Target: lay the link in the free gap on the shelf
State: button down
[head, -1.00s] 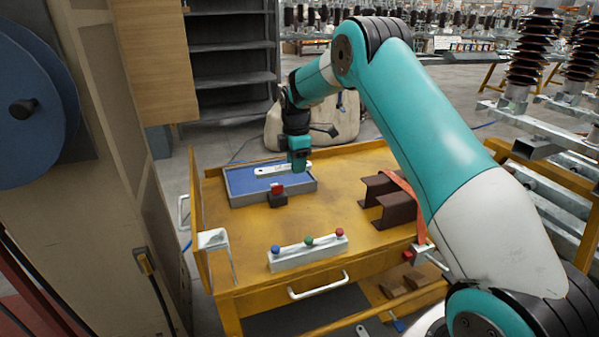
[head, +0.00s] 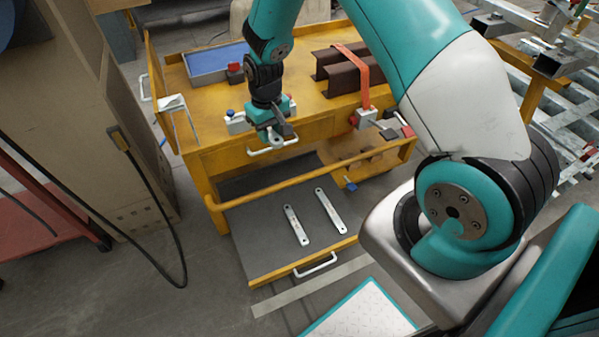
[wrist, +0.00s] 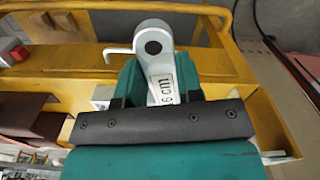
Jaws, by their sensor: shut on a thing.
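My gripper (head: 273,128) is shut on a pale grey metal link. In the wrist view the link (wrist: 153,45) shows a rounded end with a dark hole and a label ending in "6 cm"; its other end is hidden by the gripper. My gripper is above the front edge of the yellow cart, behind and above the low dark shelf (head: 265,240). Two similar links lie on that shelf, apart and slightly slanted: one at left (head: 296,225) and one at right (head: 329,208). Bare shelf shows left of them, and a narrow bare strip lies between them.
A yellow rail (head: 300,182) runs above the back of the shelf. The cart top holds a blue tray (head: 215,62), a button box (head: 237,122) partly behind my gripper, and brown beams (head: 345,75) with an orange strap. A black cable (head: 165,255) hangs at left.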

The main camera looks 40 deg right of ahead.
aim_at(261, 247)
jog(key=u, duration=0.5)
jog(key=k, duration=1.2)
jog(key=z, duration=0.05)
jog(key=i, duration=0.4)
jog(key=z, duration=0.75)
jog(key=i, duration=0.9)
jog(key=z, duration=0.1)
